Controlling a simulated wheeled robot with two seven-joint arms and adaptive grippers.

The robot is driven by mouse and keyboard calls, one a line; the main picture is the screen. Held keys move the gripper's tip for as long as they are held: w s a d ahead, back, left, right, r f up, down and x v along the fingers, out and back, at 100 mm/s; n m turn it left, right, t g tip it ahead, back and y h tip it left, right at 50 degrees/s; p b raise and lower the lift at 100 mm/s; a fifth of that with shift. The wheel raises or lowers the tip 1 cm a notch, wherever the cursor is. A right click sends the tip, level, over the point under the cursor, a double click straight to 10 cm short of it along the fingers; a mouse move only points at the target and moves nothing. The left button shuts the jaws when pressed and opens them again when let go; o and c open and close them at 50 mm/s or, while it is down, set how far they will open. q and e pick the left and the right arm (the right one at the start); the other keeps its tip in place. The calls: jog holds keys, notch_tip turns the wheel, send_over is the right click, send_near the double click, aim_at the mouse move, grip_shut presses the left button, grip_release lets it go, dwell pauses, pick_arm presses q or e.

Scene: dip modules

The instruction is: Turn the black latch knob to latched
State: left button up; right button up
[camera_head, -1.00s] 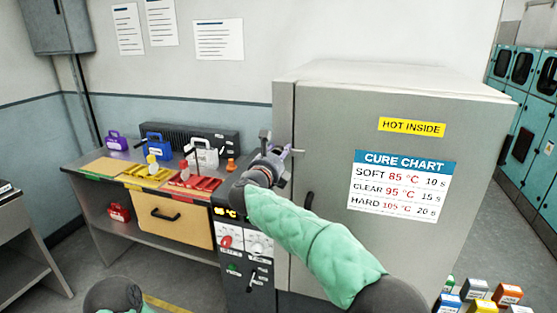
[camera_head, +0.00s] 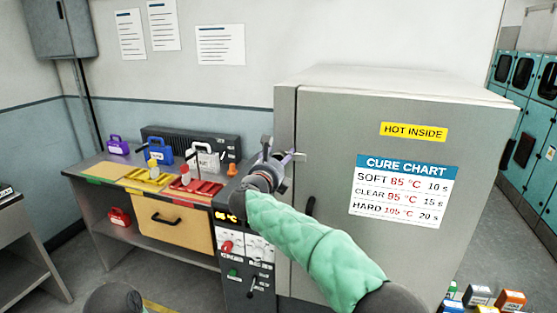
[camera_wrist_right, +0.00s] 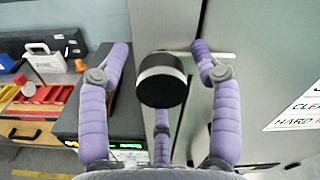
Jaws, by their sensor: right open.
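The black latch knob (camera_wrist_right: 162,80) is a round dark cap with a pale metal bar (camera_wrist_right: 212,56) behind it, on the front of the grey oven cabinet (camera_head: 330,120) by the door seam. My right gripper (camera_head: 282,153) is at the upper left of the oven door, with its arm reaching from the lower right. In the right wrist view my right gripper (camera_wrist_right: 160,50) is open, its purple fingers on either side of the knob with gaps showing. The gripper hides most of the knob in the head view. My left gripper is not in view.
A control panel (camera_head: 247,250) with a display and knobs stands below my right gripper. A bench (camera_head: 98,205) at the left holds red and yellow trays and small coloured cases. The dark door handle (camera_head: 310,206) is close to my right arm.

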jog(key=v, duration=1.2)
